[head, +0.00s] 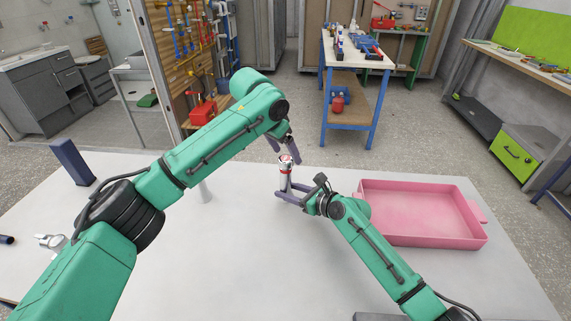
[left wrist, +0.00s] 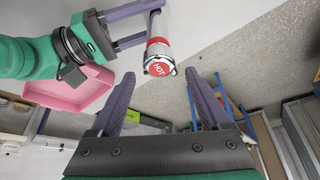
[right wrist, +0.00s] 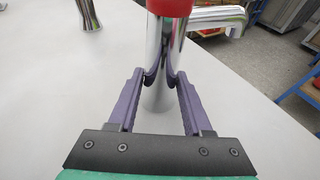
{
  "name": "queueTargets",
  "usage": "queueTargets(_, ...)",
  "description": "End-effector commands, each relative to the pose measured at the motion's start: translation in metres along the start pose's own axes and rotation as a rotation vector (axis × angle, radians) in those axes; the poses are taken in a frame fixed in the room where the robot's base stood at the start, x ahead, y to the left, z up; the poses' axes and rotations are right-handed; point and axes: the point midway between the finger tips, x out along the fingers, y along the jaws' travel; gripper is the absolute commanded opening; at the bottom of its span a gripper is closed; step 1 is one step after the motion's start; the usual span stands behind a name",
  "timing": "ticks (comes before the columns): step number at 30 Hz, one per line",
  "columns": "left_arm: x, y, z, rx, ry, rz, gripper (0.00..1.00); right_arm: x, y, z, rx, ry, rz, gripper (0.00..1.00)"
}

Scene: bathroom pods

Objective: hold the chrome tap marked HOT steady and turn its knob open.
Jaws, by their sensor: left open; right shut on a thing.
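The chrome tap (head: 285,178) stands upright on the white table. Its knob (left wrist: 158,62) has a red cap marked HOT, with a red band (right wrist: 170,6) below it. A chrome spout (right wrist: 215,18) sticks out to the right in the right wrist view. My right gripper (right wrist: 160,76) is shut on the tap's chrome body, one finger on each side, below the red band. My left gripper (left wrist: 160,74) is open and points down from above the tap. The knob appears between its fingertips, apart from both fingers. The knob's far side is hidden.
A pink tray (head: 478,243) lies on the table (head: 240,290) to the right. Another chrome fitting (head: 50,242) stands at the left, and a dark blue block (head: 72,162) at the far left. A chrome post (head: 204,190) stands partly behind my left arm. A workbench (head: 350,62) stands beyond.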

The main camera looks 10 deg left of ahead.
Motion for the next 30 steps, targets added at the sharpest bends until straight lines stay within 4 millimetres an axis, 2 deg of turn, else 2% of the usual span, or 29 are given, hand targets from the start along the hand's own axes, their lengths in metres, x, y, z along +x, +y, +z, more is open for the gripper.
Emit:
queueTargets(3, 0.018, 0.001, 0.009, 0.0, 0.0, 0.002, 0.8, 0.0, 0.001, -0.001, 0.001, 0.002, 0.002, 0.1)
queueTargets(6, 0.027, 0.001, 0.013, 0.001, 0.002, 0.002, 0.8, 0.0, 0.001, -0.001, 0.001, 0.002, 0.002, 0.1)
queueTargets(16, 0.032, 0.0, 0.015, 0.001, 0.004, 0.0, 0.8, 0.001, 0.001, -0.001, 0.001, 0.002, 0.002, 0.1)
queueTargets(21, 0.031, 0.0, 0.014, 0.001, 0.004, 0.0, 0.15, 0.001, 0.001, -0.001, 0.001, 0.001, 0.002, 0.1)
queueTargets(26, 0.032, 0.001, 0.015, -0.031, 0.003, -0.014, 0.16, 0.001, 0.001, -0.001, 0.001, 0.001, 0.002, 0.1)
queueTargets(30, 0.032, 0.003, 0.014, -0.268, 0.002, -0.127, 0.16, 0.001, 0.001, -0.001, 0.001, 0.002, 0.002, 0.1)
